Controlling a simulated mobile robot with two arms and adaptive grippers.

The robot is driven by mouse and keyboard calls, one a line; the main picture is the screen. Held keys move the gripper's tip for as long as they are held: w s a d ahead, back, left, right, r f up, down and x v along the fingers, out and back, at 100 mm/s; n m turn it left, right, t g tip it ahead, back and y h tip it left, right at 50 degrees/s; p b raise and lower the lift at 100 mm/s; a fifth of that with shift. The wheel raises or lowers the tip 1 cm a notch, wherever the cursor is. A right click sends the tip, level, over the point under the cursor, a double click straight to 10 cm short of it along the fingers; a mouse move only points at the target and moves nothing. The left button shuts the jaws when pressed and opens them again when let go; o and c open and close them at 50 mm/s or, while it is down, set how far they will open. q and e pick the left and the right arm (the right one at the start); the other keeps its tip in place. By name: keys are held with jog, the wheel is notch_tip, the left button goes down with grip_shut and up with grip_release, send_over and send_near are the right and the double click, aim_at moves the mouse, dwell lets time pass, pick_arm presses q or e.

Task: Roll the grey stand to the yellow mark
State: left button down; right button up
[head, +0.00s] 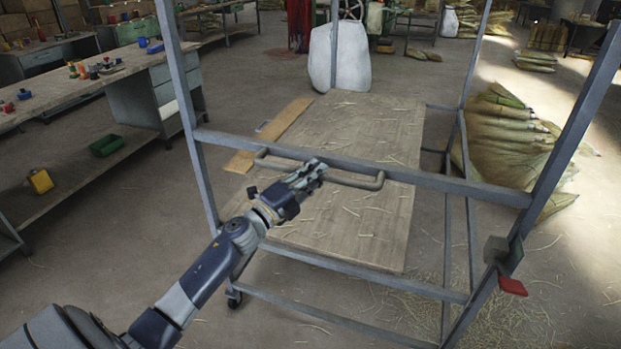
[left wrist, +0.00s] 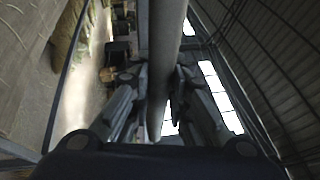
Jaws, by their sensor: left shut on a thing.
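The grey stand (head: 440,184) is a tall metal frame straight in front of me in the head view, with a wooden board (head: 370,130) inside it. A dark caster (head: 235,299) shows at its lower left. A grey handle (head: 361,184) runs along its near crossbar. My left gripper (head: 312,172) is at the middle of this handle and shut on it. In the left wrist view the bar (left wrist: 165,60) passes between the two fingers (left wrist: 158,105). I cannot make out a yellow mark on the floor. My right gripper is not in view.
A long workbench (head: 90,80) with small coloured items stands at the left. A white sack (head: 340,55) stands beyond the stand. Straw bundles (head: 510,130) lie on the floor at the right. Loose straw is scattered at the lower right. Bare floor shows between bench and stand.

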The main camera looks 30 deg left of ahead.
pick_arm(q)
jog(key=shift+w+a, duration=0.1)
jog(key=shift+w, duration=0.45)
jog(key=c, duration=1.8)
grip_release()
jog(key=shift+f, duration=0.1)
jog(key=o, duration=0.3)
jog(key=shift+s, duration=0.15)
jog(key=shift+s+r, duration=0.15)
jog(key=shift+r, duration=0.05)
jog(key=shift+f, duration=0.1)
jog(key=shift+s+f, duration=0.15)
jog(key=shift+s, duration=0.05)
jog(key=v, duration=1.1)
jog(key=shift+s, duration=0.3)
